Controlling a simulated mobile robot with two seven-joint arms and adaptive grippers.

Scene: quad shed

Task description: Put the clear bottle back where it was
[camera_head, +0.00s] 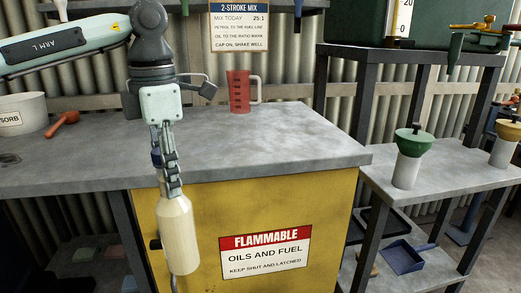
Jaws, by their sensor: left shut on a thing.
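My left gripper (170,183) points down and is shut on the neck of a bottle (178,237). The bottle looks pale cream rather than clear. It hangs nearly upright, apart from any surface I can make out, in front of the bench's front edge and the yellow cabinet (215,210). Its neck is partly hidden by the fingers. The grey bench top (270,150) is behind and above the bottle. My right gripper is not in view.
A red measuring jug (239,92) stands at the back of the bench. A white tub (22,114) and an orange scoop (62,124) are at left. The bench's right part is clear.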

